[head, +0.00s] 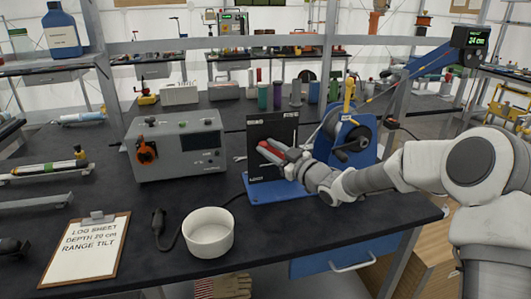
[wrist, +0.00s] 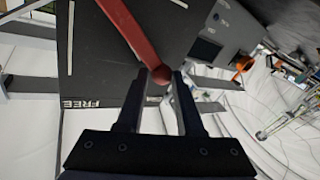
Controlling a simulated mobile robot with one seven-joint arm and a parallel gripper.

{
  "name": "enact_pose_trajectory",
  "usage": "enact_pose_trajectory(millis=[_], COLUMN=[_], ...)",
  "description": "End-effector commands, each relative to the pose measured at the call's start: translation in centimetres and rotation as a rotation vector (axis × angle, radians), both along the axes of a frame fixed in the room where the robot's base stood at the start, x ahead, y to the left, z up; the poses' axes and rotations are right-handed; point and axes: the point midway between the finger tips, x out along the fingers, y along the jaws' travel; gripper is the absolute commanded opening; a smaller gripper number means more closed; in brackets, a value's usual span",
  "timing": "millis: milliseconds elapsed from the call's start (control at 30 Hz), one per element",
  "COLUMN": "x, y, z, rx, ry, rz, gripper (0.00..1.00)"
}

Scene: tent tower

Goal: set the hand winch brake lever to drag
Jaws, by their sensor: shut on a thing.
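The hand winch (head: 359,136) stands on the dark bench right of centre, with a blue frame, a drum and a crank. A black upright panel (head: 258,133) stands at its left on a blue base. The red brake lever (wrist: 127,28) runs across this panel in the wrist view, and its round end sits between my gripper's fingertips (wrist: 160,76). My gripper (head: 287,160) is shut on the lever in front of the panel. White tick marks and the word FREE show on the panel in the wrist view; I see no readable DRAG mark.
A grey instrument box (head: 178,147) stands left of the panel. A white bowl (head: 208,232), a black corded handset (head: 158,222) and a clipboard (head: 88,250) lie nearer the front. Several coloured cylinders (head: 277,95) stand behind. A display (head: 470,40) is at upper right.

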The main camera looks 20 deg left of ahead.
Motion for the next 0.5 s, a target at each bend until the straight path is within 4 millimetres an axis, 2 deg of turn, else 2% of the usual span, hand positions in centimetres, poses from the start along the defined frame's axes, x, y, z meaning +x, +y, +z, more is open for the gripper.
enact_pose_trajectory(millis=[500], x=[0.33], y=[-0.68], z=[0.48], rx=[0.079], ry=[0.057], rz=[0.001], gripper=[0.00])
